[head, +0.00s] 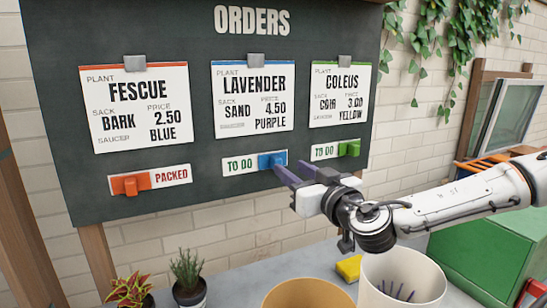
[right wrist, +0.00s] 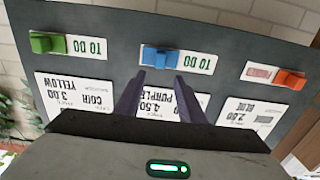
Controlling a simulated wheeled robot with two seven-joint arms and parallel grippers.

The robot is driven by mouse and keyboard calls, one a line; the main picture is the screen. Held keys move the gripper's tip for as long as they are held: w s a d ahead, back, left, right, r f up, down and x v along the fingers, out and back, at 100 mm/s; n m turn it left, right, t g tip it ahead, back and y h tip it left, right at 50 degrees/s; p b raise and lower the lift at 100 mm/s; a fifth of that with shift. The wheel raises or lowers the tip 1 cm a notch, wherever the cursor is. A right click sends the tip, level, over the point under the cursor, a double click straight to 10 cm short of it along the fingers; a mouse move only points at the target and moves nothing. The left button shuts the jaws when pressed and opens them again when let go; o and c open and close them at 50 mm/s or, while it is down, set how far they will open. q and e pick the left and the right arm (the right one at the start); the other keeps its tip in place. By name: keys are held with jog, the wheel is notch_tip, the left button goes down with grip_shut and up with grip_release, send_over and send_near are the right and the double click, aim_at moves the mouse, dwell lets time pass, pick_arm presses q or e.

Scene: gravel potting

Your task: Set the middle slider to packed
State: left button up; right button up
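The middle slider is a blue knob (head: 271,160) on a white strip (head: 240,165) under the LAVENDER card. The knob sits at the strip's right end, and TO DO shows to its left. In the right wrist view the picture is upside down and the blue knob (right wrist: 160,58) lies just beyond my fingertips. My right gripper (head: 283,172) is open, its two purple fingers pointing at the knob from the right. In the right wrist view the fingertips (right wrist: 160,76) are apart and empty; whether they touch the knob I cannot tell. My left gripper is out of view.
The orange slider (head: 131,184) on the left shows PACKED. The green slider (head: 349,149) on the right shows TO DO. Below stand potted plants (head: 188,279), a tan pot (head: 308,293), a white container (head: 401,279) and a yellow block (head: 349,268). The space before the board's left half is clear.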

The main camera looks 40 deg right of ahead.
aim_at(279, 159)
jog(key=x, duration=0.5)
jog(key=shift+d+f, duration=0.1)
jog(key=shift+d, duration=0.15)
jog(key=shift+w+d, duration=0.25)
jog(key=shift+w, duration=0.85)
grip_shut()
